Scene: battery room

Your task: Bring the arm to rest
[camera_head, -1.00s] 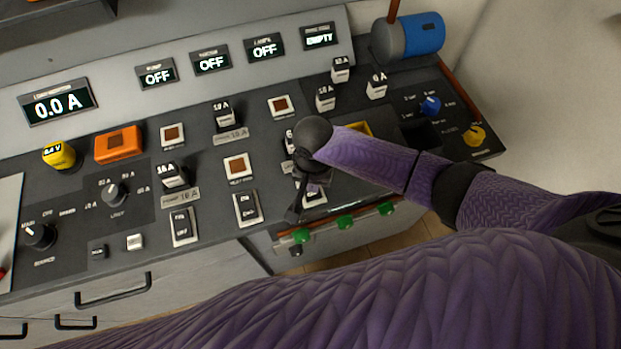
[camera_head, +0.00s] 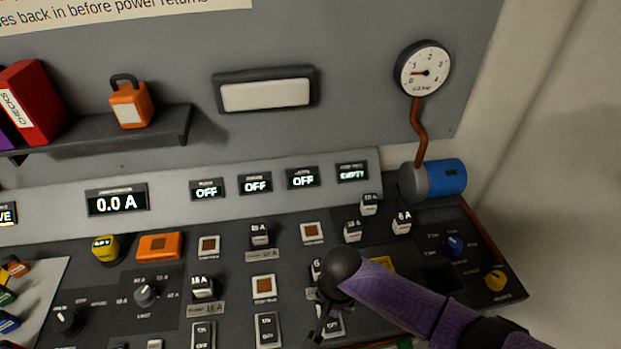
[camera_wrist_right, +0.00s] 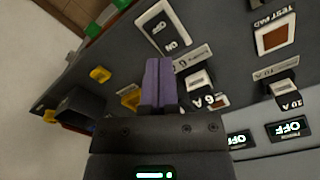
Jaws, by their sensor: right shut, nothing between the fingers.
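My right gripper (camera_head: 322,328) is over the right part of the dark control panel (camera_head: 380,225), with its purple arm coming in from the lower right. In the right wrist view the gripper's fingers (camera_wrist_right: 158,82) are together, with nothing between them. I cannot tell from the views how far the fingertips are above the panel. The left gripper does not show.
A blue cylinder (camera_head: 446,177) and a gauge (camera_head: 423,71) stand at the back right. A shelf (camera_head: 150,127) holds a red binder (camera_head: 36,100) and an orange padlock (camera_head: 129,103). Switches and knobs crowd the panel.

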